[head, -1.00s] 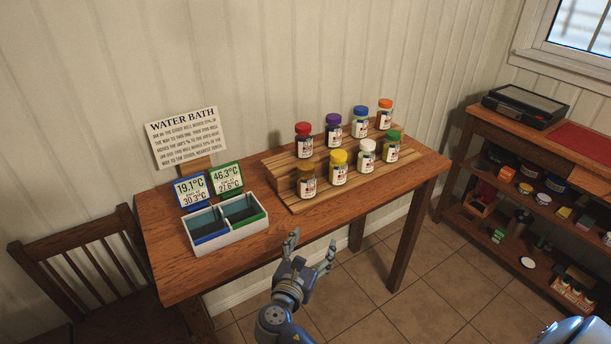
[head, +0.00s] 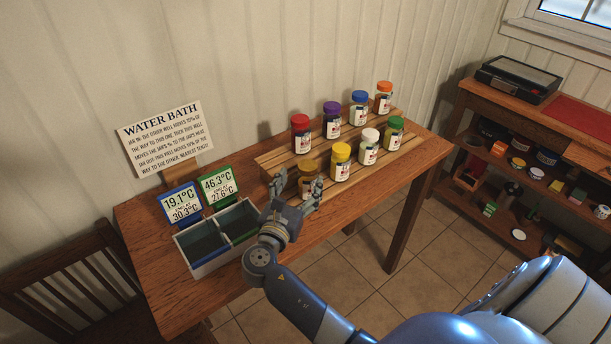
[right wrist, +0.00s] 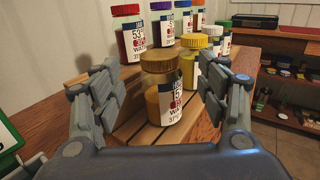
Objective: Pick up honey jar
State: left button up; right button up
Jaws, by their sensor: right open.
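The likely honey jar (head: 308,166), with an amber-brown lid and amber contents, stands upright at the front left of the slatted wooden rack. The right wrist view shows the jar (right wrist: 161,65) between my fingers, part full, with a white and blue label. My right gripper (head: 298,188) is open at the rack's front left, its fingers partly covering the jar in the head view. In the right wrist view the fingers stand to either side of the jar, apparently apart from it. My left gripper is not in view.
Several jars with coloured lids share the stepped rack (head: 268,160), including a yellow-lidded jar (head: 340,163) and a red-lidded jar (head: 301,137) close by. A two-well water bath (head: 228,262) sits to the left, near my right wrist. A side shelf (head: 480,130) is at right.

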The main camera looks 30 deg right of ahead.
aim_at(305, 173)
jog(key=shift+x, duration=0.75)
jog(key=p+x, duration=0.2)
jog(key=x, duration=0.2)
jog(key=shift+w+d+r, duration=0.15)
jog(key=shift+w+d, duration=0.35)
jog(key=shift+d, duration=0.1)
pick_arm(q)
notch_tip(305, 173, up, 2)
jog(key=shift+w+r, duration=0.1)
pick_arm(e)
jog(key=shift+s+a, duration=0.1)
jog(key=shift+s, duration=0.05)
jog(key=c, duration=1.4)
